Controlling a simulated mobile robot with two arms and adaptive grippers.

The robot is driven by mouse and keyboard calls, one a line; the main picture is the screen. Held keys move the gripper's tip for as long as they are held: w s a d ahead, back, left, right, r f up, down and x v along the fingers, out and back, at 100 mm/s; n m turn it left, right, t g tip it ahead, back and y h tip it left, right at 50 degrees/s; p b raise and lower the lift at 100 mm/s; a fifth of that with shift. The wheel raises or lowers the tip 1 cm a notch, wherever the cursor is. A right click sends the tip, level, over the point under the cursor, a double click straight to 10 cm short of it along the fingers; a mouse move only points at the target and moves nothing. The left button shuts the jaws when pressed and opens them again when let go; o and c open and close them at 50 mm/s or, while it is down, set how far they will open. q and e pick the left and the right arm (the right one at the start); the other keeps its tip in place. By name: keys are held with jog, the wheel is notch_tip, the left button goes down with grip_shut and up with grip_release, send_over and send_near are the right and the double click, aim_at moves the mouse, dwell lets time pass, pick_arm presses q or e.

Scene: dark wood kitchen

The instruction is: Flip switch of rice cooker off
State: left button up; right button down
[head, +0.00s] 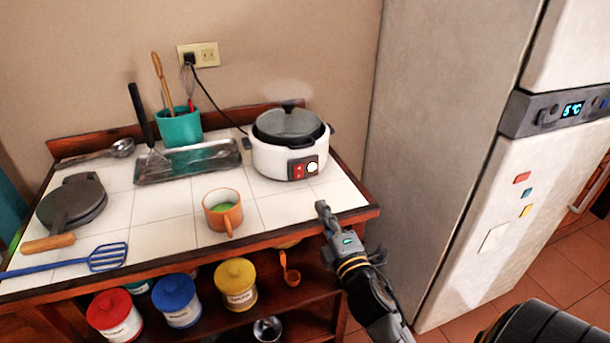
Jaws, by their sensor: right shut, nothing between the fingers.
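The rice cooker (262,161) is white with a dark lid and stands at the back right of the tiled counter, with faint steam above it. On its front is a dark panel with a red switch (298,171) and a lit pale yellow light (312,168). My right gripper (322,206) is shut and empty. In the picture it shows below and a little right of the panel, near the counter's front right edge, apart from the cooker. My left gripper is not in view.
An orange mug (223,211) with green contents stands left of my right gripper. A metal tray (190,163), a teal utensil pot (181,129), a waffle iron (72,203) and a blue spatula (100,258) fill the left. The fridge (440,130) stands right of the counter.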

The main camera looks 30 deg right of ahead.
aim_at(301, 169)
jog(key=p+x, duration=0.1)
jog(key=x, duration=1.1)
jog(key=shift+p, duration=0.3)
jog(key=shift+w+r+p, duration=0.15)
jog(key=shift+r+p, duration=0.3)
jog(key=shift+p, duration=0.6)
jog(key=shift+f, duration=0.35)
